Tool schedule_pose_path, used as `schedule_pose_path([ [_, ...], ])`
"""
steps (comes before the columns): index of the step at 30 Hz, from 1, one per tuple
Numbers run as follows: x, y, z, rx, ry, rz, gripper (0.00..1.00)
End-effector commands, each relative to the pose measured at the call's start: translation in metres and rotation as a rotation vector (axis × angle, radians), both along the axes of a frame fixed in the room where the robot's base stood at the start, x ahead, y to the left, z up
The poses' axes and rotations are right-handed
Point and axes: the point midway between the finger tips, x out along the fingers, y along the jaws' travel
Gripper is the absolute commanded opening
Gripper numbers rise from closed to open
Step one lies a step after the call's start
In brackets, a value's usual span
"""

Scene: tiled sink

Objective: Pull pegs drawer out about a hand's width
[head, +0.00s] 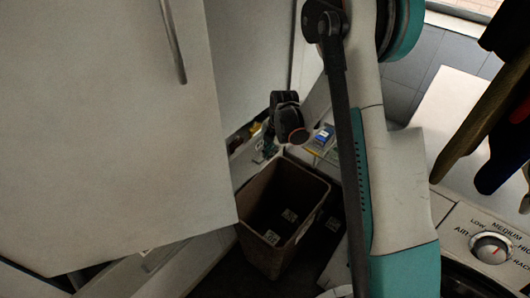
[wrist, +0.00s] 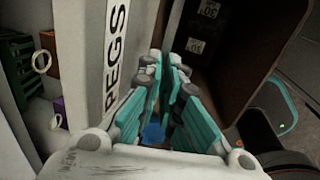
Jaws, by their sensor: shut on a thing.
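The pegs drawer shows in the wrist view as a pale front (wrist: 82,75) with a white label (wrist: 116,45) reading PEGS. My gripper (wrist: 168,72), with teal finger pads, is close beside the label, its fingers drawn together. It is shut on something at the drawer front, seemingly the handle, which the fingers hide. In the head view my gripper (head: 268,149) is small and partly hidden below the dark wrist, at the low pale unit left of the bin. How far the drawer stands out is hard to tell.
A brown bin (head: 262,190) stands close in front of the gripper; its wall (wrist: 245,60) fills the wrist view's right. A large pale door panel (head: 110,120) is at left. A control knob (head: 490,248) is at lower right. A green crate (wrist: 18,65) lies left of the drawer front.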

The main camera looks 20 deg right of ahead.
Motion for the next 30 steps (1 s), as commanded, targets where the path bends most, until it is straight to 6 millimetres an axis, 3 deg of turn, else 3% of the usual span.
schedule_pose_path([
  [4, -0.007, -0.005, -0.002, -0.001, 0.002, 0.000, 0.01],
  [8, -0.006, -0.004, -0.002, -0.001, 0.001, 0.001, 0.28],
  [22, -0.007, -0.004, 0.000, -0.001, 0.001, 0.000, 0.28],
  [30, -0.009, -0.006, 0.016, -0.001, 0.001, 0.000, 0.28],
])
